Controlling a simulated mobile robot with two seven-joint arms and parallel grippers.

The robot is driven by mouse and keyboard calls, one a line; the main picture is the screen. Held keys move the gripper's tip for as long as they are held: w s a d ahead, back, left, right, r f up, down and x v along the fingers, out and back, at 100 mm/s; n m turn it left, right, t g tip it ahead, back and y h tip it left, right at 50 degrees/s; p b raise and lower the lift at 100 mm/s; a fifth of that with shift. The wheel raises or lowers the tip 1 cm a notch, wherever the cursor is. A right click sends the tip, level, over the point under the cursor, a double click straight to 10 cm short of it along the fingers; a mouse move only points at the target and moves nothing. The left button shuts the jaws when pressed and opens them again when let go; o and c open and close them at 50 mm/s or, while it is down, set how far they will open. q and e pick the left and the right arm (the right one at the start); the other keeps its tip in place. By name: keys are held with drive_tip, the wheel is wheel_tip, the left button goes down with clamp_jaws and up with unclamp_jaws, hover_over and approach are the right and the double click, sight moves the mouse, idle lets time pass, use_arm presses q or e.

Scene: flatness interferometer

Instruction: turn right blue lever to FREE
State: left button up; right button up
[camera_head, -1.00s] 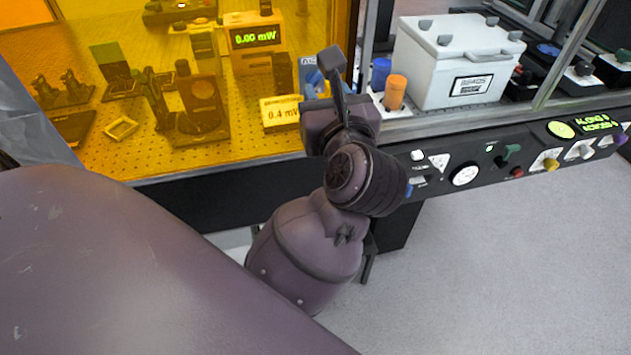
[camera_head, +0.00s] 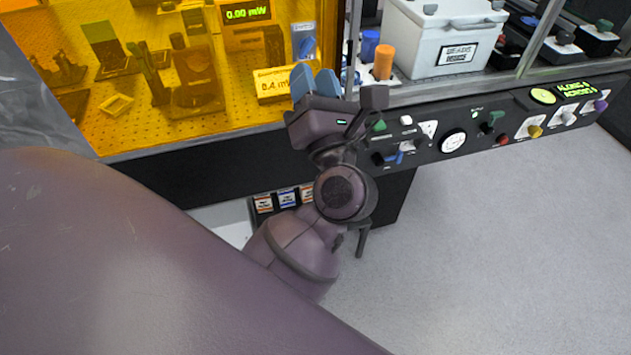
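A small blue lever (camera_head: 398,157) sits on the dark front panel, low and just right of my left wrist. Its label is too small to read, so I cannot tell which way it is set. Another blue knob or lever (camera_head: 305,43) on a pale plate shows behind the gripper, by the amber window's right edge. My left gripper (camera_head: 315,84), with blue fingertips, points away from me in front of the window edge, above and left of the panel lever and apart from it. The gap between its fingers is unclear. My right gripper is out of view.
The front panel (camera_head: 483,143) also holds a white gauge (camera_head: 452,141), a green lever (camera_head: 492,121) and several coloured knobs. A white box (camera_head: 447,45) and an orange cylinder (camera_head: 383,62) stand on the ledge above. The floor (camera_head: 480,260) at right is clear.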

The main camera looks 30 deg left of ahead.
use_arm(q)
drive_tip(key=s+d+f+n+t+h, duration=0.1)
drive_tip(key=s+f+n+h, duration=0.1)
drive_tip(key=f+n+h, duration=0.8)
drive_tip(key=s+d+f+n+t+h, duration=0.1)
drive_tip(key=s+d+f+n+h, duration=0.1)
drive_tip(key=f+n+h, duration=0.7)
drive_tip(key=shift+f+n+h+b, duration=0.4)
drive_tip(key=shift+f+n, duration=3.55)
drive_tip(key=shift+n, duration=4.35)
